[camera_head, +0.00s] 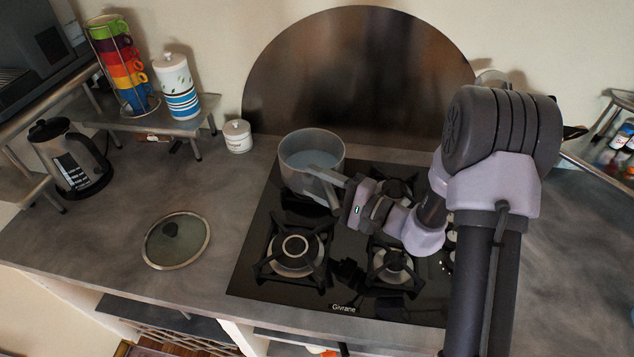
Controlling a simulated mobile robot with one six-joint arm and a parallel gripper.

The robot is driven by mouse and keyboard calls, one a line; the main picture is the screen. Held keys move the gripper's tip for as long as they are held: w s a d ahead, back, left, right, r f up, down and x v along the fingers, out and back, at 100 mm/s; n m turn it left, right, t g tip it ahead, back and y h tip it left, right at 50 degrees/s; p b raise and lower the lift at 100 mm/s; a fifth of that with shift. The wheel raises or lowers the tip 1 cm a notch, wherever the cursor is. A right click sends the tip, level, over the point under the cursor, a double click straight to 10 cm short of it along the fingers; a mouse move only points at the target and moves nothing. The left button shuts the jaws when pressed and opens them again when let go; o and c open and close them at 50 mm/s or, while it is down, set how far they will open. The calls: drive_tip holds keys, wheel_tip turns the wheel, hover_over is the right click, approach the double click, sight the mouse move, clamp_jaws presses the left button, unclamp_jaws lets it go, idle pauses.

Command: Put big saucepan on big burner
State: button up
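The big saucepan (300,178) is a grey, open, upright pan at the back left of the black hob. It is over the back left burner, which it mostly hides; I cannot tell whether it touches the grate. My gripper (334,185) is at the pan's right front side, where a light grey bar, apparently the handle, meets it. The fingers overlap this part, so whether they are closed on it is unclear. The front left burner (295,247) looks the largest, with a wide pale ring, and nothing stands on it.
The front right burner (391,262) and back right burner (397,188) are uncovered, partly behind my arm. A glass lid (177,241) lies left of the hob. A kettle (72,160), white jar (237,136) and shelf with cups (125,70) stand further left. Counter around the lid is clear.

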idle(0.4)
drive_tip(key=v, duration=1.7)
drive_tip(key=s+a+r+n+g+h+b, duration=0.3)
drive_tip(key=s+a+n+g+h, duration=0.25)
drive_tip(key=s+a+g, duration=0.55)
drive_tip(key=s+d+r+t+h+b, duration=0.2)
drive_tip(key=s+d+r+t+h, duration=0.2)
drive_tip(key=s+d+t+h, duration=0.1)
drive_tip(key=shift+s+d+r+t+h, duration=0.25)
drive_tip(key=shift+t+h, duration=0.65)
drive_tip(key=shift+h, duration=0.35)
drive_tip(key=shift+a, duration=0.1)
